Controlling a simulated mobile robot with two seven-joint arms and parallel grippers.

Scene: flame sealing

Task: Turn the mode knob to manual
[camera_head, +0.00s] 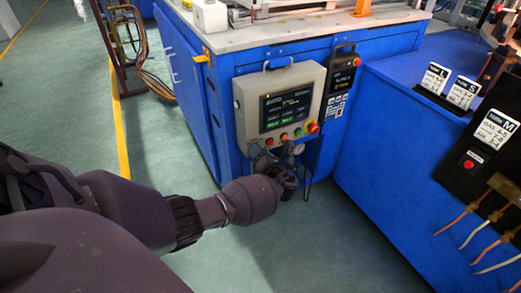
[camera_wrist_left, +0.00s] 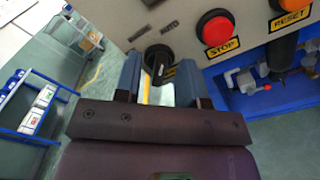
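The control panel (camera_head: 243,110) is a beige box with a lit screen on the front of a blue cabinet. My left gripper (camera_head: 282,168) is at the panel's lower edge in the head view. In the left wrist view its two blue-grey fingers (camera_wrist_left: 160,75) are apart, one on each side of the knob in the picture. I cannot tell whether they touch it. My right gripper is in neither view.
A red STOP button (camera_wrist_left: 215,27) and a RESET button (camera_wrist_left: 289,5) sit right of the knob. A black pendant (camera_head: 339,85) hangs right of the panel. A blue cabinet (camera_head: 390,130) closes off the right. Green floor (camera_head: 165,150) lies open to the left.

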